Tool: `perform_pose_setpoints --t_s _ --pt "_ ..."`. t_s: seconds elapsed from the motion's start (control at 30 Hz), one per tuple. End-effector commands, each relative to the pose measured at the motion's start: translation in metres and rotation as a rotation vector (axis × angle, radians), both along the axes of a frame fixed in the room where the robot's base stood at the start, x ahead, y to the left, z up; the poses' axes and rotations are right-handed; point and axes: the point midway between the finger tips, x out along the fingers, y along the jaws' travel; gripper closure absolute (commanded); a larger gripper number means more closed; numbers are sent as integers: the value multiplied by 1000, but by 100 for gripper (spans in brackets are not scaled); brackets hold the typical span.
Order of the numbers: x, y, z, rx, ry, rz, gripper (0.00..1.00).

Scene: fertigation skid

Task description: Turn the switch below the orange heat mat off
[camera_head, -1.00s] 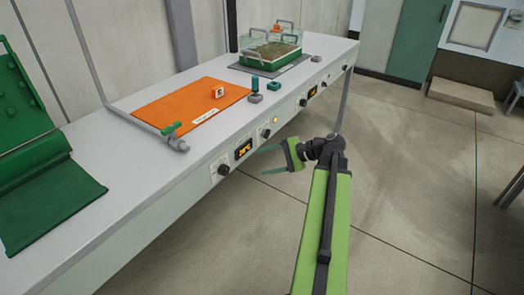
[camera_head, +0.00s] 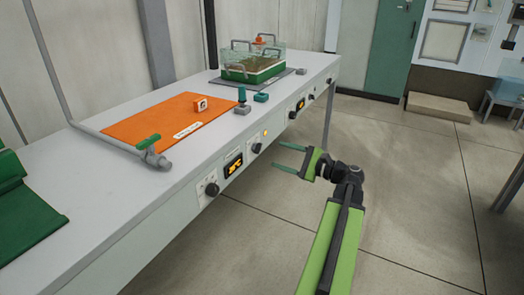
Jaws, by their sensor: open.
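I cannot read the positions of the knobs. My gripper (camera_head: 278,157) is open and empty in front of the panel. Its two green fingers point left towards the second knob; no contact is clear.
A green valve handle (camera_head: 148,141) on a grey pipe stands at the mat's near corner. Open floor (camera_head: 400,190) lies right of the bench.

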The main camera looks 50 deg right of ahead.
Motion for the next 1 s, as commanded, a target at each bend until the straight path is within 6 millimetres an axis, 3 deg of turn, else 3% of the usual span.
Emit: perform_pose_setpoints --t_s 0.1,0.33,0.5,0.73,1.0 --pt "30 7 0 0 0 1 40" --pt "71 16 0 0 1 -1 40" --pt "81 19 0 -1 0 -4 40" --pt "82 19 0 -1 0 -4 40" --pt "81 19 0 -1 0 -4 73"
